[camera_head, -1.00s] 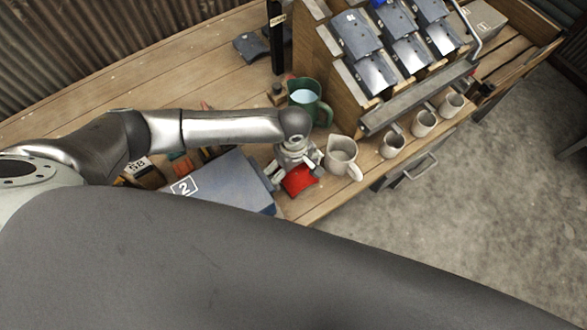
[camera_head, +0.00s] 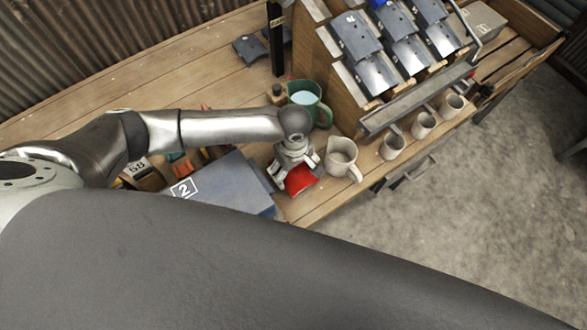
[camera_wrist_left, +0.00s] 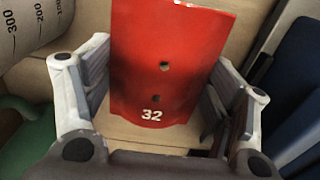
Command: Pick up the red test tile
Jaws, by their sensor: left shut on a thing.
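The red test tile (camera_head: 302,178) is near the front edge of the wooden bench in the head view. In the left wrist view the tile (camera_wrist_left: 172,55) shows two dark holes and a white 32. My left gripper (camera_head: 294,172) is shut on it, with a finger along each side edge; the fingers also show in the left wrist view (camera_wrist_left: 162,90). The gripper hides part of the tile in the head view. I cannot tell whether the tile touches the bench. My right gripper is not in view.
A grey jug (camera_head: 341,158) stands close on the right. A green jug (camera_head: 309,101) is behind the gripper. A blue-grey box (camera_head: 228,182) marked 2 is close on the left. A wooden rack (camera_head: 345,110) with tiles and several cups stands at the right.

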